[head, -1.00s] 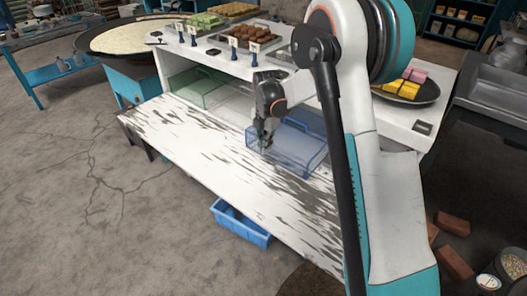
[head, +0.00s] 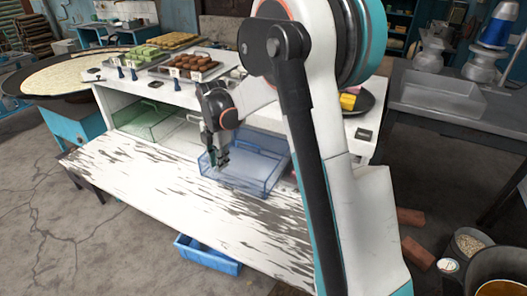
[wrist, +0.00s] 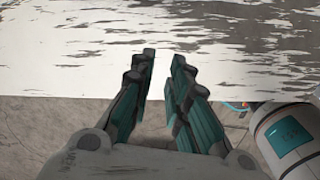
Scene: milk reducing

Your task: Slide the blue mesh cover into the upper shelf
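The blue mesh cover (head: 262,170) is a see-through blue box shape on the worn white board (head: 140,178), at the right in front of the white stand (head: 172,108). A green see-through cover (head: 143,122) sits to its left, in the shelf space under the stand's top. My gripper (head: 221,163) points down by the left side of the blue cover; whether it touches cannot be told. In the wrist view my gripper (wrist: 164,58) has its fingers apart with nothing between them. The blue cover does not show there. My arm hides the stand's right part.
Trays of brown (head: 190,64) and green (head: 152,55) food stand on the stand's top. A blue crate (head: 208,255) is on the floor below the board. A round griddle (head: 68,77) is at the left, a metal table (head: 440,100) at the right. Bricks (head: 411,216) lie on the floor.

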